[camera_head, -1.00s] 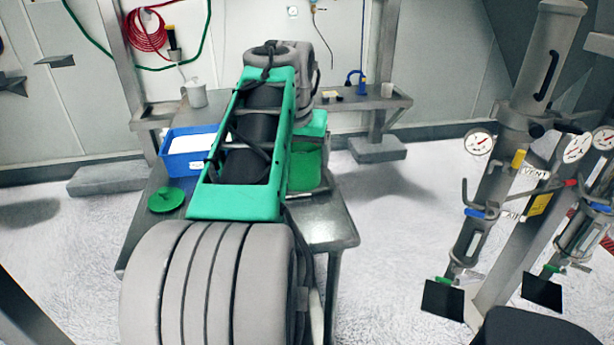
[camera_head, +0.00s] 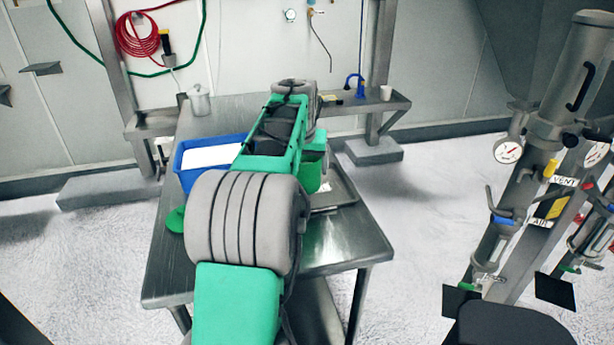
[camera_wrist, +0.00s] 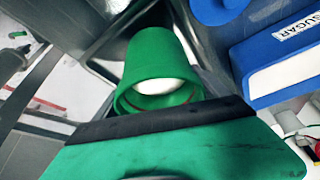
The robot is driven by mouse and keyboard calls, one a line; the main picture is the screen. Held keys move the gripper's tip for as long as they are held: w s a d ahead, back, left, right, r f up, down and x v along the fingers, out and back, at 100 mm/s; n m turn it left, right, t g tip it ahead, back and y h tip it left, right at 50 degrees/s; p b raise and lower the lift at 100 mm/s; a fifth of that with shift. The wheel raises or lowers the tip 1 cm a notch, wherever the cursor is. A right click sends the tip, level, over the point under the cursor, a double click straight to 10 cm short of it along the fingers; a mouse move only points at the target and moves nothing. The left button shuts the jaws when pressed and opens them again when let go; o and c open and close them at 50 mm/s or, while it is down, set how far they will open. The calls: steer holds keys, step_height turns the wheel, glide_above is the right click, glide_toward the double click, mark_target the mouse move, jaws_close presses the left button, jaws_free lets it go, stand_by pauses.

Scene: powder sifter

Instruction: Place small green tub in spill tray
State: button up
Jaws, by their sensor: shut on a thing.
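The small green tub (camera_wrist: 160,58) is in the middle of the wrist view, its open rim towards the camera and something white inside. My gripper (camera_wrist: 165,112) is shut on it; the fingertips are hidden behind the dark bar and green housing. In the head view a green tub-like shape (camera_head: 311,172) shows just right of my arm, partly hidden by it. The shallow metal spill tray (camera_head: 338,190) shows its right part on the table beside that shape. My arm hides the rest, so I cannot tell whether the tub touches the tray.
A green lid (camera_head: 175,219) lies left on the metal table (camera_head: 340,240). A metal pot (camera_head: 199,101) stands at the back. The table's front right is clear.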

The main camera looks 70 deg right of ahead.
steer(key=x, duration=0.5)
steer(key=shift+s+a, duration=0.1)
steer(key=shift+s, duration=0.1)
steer(key=shift+f, duration=0.25)
steer(key=o, duration=1.7)
